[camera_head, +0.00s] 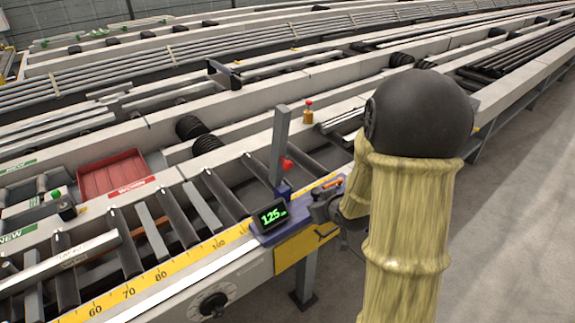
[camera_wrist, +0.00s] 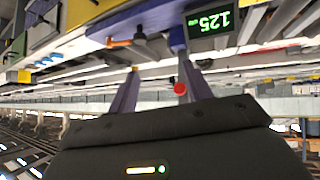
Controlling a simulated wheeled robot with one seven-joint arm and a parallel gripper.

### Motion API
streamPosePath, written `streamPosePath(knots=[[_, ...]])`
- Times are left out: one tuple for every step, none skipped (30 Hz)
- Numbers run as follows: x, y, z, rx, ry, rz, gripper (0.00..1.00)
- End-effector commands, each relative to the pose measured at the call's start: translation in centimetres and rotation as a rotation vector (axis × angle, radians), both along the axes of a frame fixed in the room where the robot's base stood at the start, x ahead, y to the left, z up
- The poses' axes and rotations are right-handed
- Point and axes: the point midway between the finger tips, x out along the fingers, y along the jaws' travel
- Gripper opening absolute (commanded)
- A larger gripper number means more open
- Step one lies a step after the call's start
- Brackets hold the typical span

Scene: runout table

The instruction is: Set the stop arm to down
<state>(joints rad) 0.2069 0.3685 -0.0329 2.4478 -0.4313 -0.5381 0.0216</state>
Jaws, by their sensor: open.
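The stop arm (camera_head: 280,143) is a grey bar standing upright from a blue carriage (camera_head: 268,235) on the rail. A red knob (camera_head: 286,164) sticks out from its side, low on the bar. My gripper (camera_head: 325,203) is at the carriage's right side, partly hidden by my own arm, and apart from the knob. In the upside-down wrist view my gripper (camera_wrist: 162,72) is open, with the red knob (camera_wrist: 180,88) showing between the fingers, nearer the right one. I cannot tell how far beyond the fingers it is. Nothing is held.
A display (camera_head: 271,216) reading 125 and an orange-handled lever (camera_head: 331,184) sit on the carriage. A yellow ruler (camera_head: 180,265) runs along the front rail. A red tray (camera_head: 112,174) lies left. A small red-topped amber piece (camera_head: 308,112) stands behind. Floor at right is clear.

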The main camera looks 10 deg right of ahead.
Motion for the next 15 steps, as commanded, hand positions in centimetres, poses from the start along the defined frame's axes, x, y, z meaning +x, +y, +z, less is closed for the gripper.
streamPosePath(knots=[[0.9, -0.5, -0.5, 0.009, -0.045, 0.02, 0.5], [1.5, -0.6, -0.6, 0.016, -0.076, 0.038, 0.5], [2.2, -0.7, -0.7, 0.026, -0.119, 0.06, 0.5], [2.6, -0.8, -0.7, 0.035, -0.151, 0.077, 0.5], [3.0, -0.9, -0.8, 0.045, -0.181, 0.093, 0.5], [3.4, -1.0, -0.9, 0.061, -0.221, 0.114, 0.5], [3.8, -1.1, -0.9, 0.074, -0.254, 0.13, 0.5], [4.0, -1.1, -0.9, 0.087, -0.285, 0.147, 0.5], [4.3, -1.2, -1.0, 0.108, -0.326, 0.167, 0.5], [4.4, -1.2, -1.0, 0.124, -0.356, 0.184, 0.5], [4.6, -1.3, -1.0, 0.142, -0.388, 0.199, 0.5], [4.6, -1.3, -1.0, 0.167, -0.429, 0.219, 0.5], [4.6, -1.4, -1.0, 0.186, -0.459, 0.233, 0.5], [4.6, -1.5, -1.0, 0.207, -0.491, 0.246, 0.5], [4.5, -1.5, -0.9, 0.235, -0.53, 0.263, 0.5]])
